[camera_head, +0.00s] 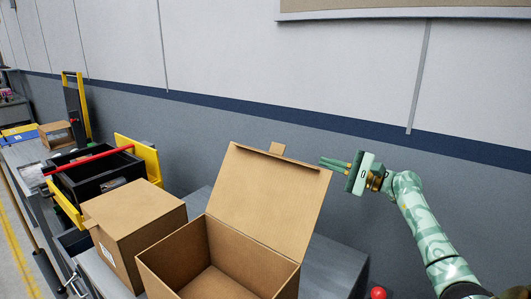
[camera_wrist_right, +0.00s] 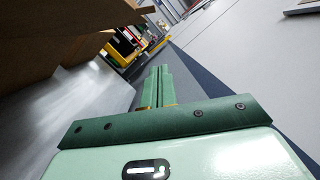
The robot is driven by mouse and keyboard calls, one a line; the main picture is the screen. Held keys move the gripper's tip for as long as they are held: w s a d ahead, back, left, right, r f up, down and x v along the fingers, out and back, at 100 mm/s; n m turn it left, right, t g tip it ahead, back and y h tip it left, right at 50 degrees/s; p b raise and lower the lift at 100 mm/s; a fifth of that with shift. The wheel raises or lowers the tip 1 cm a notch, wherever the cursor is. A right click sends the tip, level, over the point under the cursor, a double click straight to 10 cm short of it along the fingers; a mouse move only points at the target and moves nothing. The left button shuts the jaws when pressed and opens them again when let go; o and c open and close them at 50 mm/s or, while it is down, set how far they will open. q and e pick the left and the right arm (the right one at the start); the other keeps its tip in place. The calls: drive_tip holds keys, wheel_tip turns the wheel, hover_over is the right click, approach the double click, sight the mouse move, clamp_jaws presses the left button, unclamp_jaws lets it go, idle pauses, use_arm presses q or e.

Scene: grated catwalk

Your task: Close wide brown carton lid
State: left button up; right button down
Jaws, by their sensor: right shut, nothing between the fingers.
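The wide brown carton (camera_head: 218,262) stands open and empty in the head view. Its lid (camera_head: 268,195) is raised up and leans back a little, with a small tab (camera_head: 277,149) at its top edge. My right gripper (camera_head: 322,163) is shut and empty, with its fingertips near the lid's upper right corner. I cannot tell whether they touch the lid. In the right wrist view the shut green fingers (camera_wrist_right: 157,88) point away, and brown cardboard (camera_wrist_right: 75,30) shows at the upper left. My left gripper is not in view.
A closed brown carton (camera_head: 135,225) stands just left of the open one. Further left are a black bin (camera_head: 95,178) with a red bar (camera_head: 88,158) and a yellow panel. A grey wall (camera_head: 300,120) runs behind. A red knob (camera_head: 378,293) shows at the bottom right.

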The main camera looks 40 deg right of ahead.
drive_tip(key=w+a+r+p, duration=0.2)
drive_tip(key=w+a+r, duration=0.1)
drive_tip(key=w+a, duration=0.4)
drive_tip(key=shift+w+a+m, duration=0.3)
drive_tip(key=shift+a+m, duration=0.1)
drive_tip(key=shift+a, duration=0.2)
drive_tip(key=shift+r, duration=0.1)
